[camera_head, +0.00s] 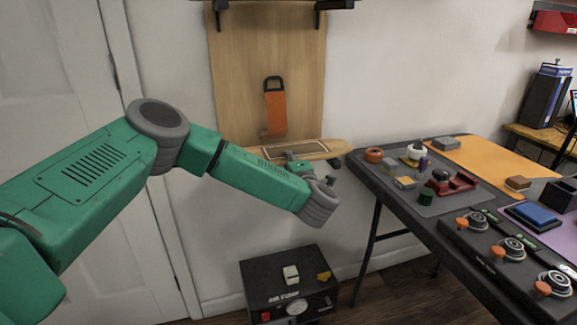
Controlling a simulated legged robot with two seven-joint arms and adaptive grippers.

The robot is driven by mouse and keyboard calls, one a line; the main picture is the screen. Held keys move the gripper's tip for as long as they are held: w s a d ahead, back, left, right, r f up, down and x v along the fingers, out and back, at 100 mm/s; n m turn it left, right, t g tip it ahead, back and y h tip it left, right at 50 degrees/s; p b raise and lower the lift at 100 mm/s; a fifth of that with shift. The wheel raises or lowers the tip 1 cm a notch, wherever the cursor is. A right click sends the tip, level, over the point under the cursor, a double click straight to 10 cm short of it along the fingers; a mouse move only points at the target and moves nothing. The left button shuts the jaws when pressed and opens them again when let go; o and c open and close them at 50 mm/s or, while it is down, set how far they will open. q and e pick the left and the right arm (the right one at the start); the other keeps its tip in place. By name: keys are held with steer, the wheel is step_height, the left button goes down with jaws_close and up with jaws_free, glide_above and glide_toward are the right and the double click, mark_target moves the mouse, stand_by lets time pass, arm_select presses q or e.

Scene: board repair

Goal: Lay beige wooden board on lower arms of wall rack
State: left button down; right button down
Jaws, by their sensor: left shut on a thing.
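The beige wooden board (325,148) is a long piece with a rounded right end and a pale outlined patch. It lies roughly level in front of the wall, between the upright wood panel and the workbench. My left gripper (297,158) is shut on the board at its near edge; my wrist hides part of the grip. Dark bracket arms (319,18) and (219,10) jut out at the top edge; they look like part of the wall rack, mostly cut off by the frame. The board is well below them. My right gripper is not in view.
A wood panel (235,75) with an orange hanging tool (275,112) stands behind the board. The cluttered black workbench (400,215) is at the right, close to the board's right end. A black box (262,273) sits on the floor. A door (50,80) is at left.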

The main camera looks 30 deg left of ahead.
arm_select(q)
steer(key=shift+w+a, duration=0.1)
steer(key=shift+a, duration=0.2)
steer(key=shift+a+f, duration=0.15)
steer(key=shift+a, duration=0.4)
steer(key=shift+d, duration=0.4)
steer(key=shift+d+f, duration=0.1)
steer(key=shift+d, duration=0.05)
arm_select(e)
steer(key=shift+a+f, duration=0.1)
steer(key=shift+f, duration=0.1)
arm_select(q)
steer(key=shift+a+f, duration=0.1)
steer(key=shift+a, duration=0.15)
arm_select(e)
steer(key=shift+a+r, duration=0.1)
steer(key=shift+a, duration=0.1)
arm_select(q)
steer(key=c, duration=1.5)
jaws_free()
steer(key=shift+a+f, duration=0.1)
steer(key=shift+a, duration=0.05)
steer(key=shift+o, duration=0.4)
